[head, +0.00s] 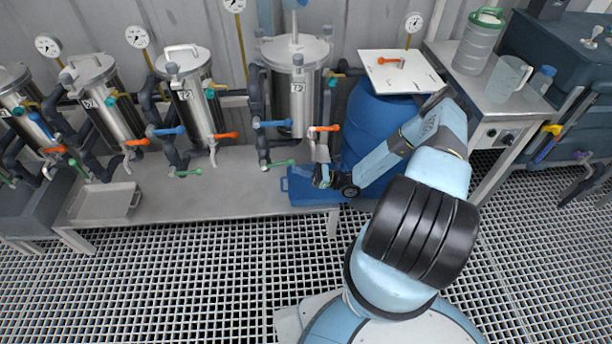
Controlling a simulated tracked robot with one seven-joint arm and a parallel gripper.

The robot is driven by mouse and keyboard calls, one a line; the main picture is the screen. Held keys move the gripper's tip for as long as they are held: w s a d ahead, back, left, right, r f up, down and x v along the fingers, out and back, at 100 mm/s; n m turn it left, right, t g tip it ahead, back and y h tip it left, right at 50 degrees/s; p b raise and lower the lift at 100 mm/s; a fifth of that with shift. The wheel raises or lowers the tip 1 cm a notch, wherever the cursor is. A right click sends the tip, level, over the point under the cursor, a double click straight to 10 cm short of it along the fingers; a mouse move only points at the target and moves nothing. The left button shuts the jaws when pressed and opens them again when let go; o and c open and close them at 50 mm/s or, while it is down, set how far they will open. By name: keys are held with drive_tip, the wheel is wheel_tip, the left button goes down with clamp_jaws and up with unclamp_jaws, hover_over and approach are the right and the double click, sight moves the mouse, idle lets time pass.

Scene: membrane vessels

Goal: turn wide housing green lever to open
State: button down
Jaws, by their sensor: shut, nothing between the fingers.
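The wide housing (295,75) is the broad steel vessel with a domed lid, right of the narrower vessels. Its green lever (281,163) sits low on the pipework below it, lying roughly level and pointing right. A blue lever (272,124) and an orange lever (325,128) sit higher on the same housing. My gripper (320,168) is small in the head view, just right of the green lever and below the orange one. It is shut and empty, and appears apart from the green lever. Its fingertips are partly hard to make out against the pipework.
Narrower vessels (185,90) with similar levers stand to the left. A blue tray (300,192) lies on the bench below my gripper. A blue drum (375,120) with a white board (400,80) on top stands at right. The bench's left-middle (235,190) is clear.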

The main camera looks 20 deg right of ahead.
drive_tip(key=shift+r, duration=0.25)
drive_tip(key=shift+r, duration=0.15)
drive_tip(key=shift+r, duration=0.7)
